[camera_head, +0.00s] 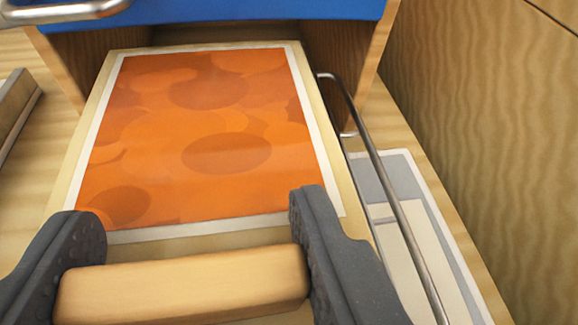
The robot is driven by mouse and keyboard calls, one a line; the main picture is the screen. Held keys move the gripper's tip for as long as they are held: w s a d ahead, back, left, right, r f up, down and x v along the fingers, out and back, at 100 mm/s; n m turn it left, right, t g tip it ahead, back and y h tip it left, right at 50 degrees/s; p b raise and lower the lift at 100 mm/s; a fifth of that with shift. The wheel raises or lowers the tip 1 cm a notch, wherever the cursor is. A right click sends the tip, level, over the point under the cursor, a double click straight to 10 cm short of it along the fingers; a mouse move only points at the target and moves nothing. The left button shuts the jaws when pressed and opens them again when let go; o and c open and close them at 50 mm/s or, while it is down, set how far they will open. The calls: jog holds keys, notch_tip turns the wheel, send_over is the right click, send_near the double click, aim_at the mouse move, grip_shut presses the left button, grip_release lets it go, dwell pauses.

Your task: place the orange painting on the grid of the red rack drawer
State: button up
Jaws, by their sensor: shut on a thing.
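The orange painting (200,135), with a pale border and darker rounded blotches, lies flat on a light wooden board (72,185). My gripper (190,265) is shut on a light wooden bar (180,287) at the near side of the board, one dark finger at each end. The painting lies just beyond the fingers. I cannot tell whether the bar is joined to the board, as the near part is partly hidden. No red rack drawer is in view.
A blue panel (230,10) with a metal handle (62,10) spans the top, above a wooden opening at the board's far end. A bent metal rod (385,190) runs along the right. Beyond it lies a grey and white sheet (405,235), beside a tall wooden wall (485,110).

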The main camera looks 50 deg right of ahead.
jog(key=shift+w+d+f, duration=0.2)
jog(key=shift+w+d, duration=0.1)
jog(key=shift+d, duration=0.4)
jog(key=shift+f, duration=0.1)
notch_tip(320, 180, down, 3)
jog(key=shift+f+b, duration=0.2)
jog(key=shift+b, duration=0.7)
jog(key=shift+r, duration=0.1)
jog(key=o, duration=1)
jog(key=shift+r, duration=0.1)
